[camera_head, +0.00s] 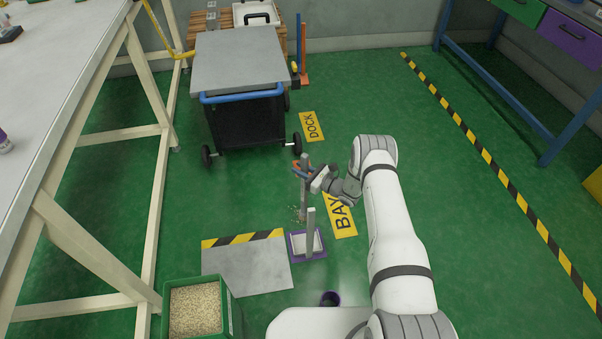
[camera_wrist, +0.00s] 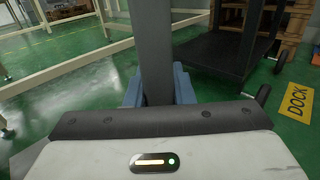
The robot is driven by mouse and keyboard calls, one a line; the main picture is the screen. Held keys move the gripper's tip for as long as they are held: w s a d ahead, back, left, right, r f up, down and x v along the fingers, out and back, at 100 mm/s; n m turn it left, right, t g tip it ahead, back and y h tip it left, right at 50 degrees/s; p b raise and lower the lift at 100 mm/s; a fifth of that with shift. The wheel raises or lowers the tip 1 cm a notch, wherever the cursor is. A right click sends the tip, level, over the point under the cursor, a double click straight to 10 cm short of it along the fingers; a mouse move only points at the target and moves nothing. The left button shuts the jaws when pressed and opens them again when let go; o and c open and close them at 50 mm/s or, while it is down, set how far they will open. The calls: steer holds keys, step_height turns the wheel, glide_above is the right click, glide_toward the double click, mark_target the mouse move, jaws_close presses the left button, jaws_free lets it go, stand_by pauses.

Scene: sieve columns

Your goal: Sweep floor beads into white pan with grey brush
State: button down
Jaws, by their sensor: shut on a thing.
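My gripper (camera_head: 303,173) is shut on the upright grey handle of the brush (camera_head: 303,201) near the middle of the floor. In the wrist view the grey handle (camera_wrist: 154,45) stands between the blue fingers of my gripper (camera_wrist: 158,90). The brush's lower end is small and unclear, and the wrist view hides it. Pale beads (camera_head: 296,211) lie scattered on the green floor around the brush's foot. The pan (camera_head: 296,246) has a whitish inside, a purple rim and an upright grey handle. It lies on the floor just below the brush in the head view.
A grey plate with a striped edge (camera_head: 245,268) lies left of the pan. A green bin of beads (camera_head: 197,310) stands at lower left. A dark cup (camera_head: 330,298) is below the pan. A cart (camera_head: 240,70) stands behind, near a DOCK sign (camera_head: 312,127). Floor at right is clear.

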steer(key=shift+w, duration=0.1)
steer(key=w+b, duration=0.3)
steer(key=b, duration=0.1)
steer(key=shift+w+a+f+b, duration=0.1)
steer(key=shift+w+a+b, duration=0.2)
steer(key=shift+w+a, duration=0.05)
steer(key=w+b, duration=0.1)
steer(key=b, duration=0.1)
steer(key=w+b, duration=0.2)
steer(key=shift+a+f, duration=0.15)
steer(key=shift+a, duration=0.15)
stand_by(0.4)
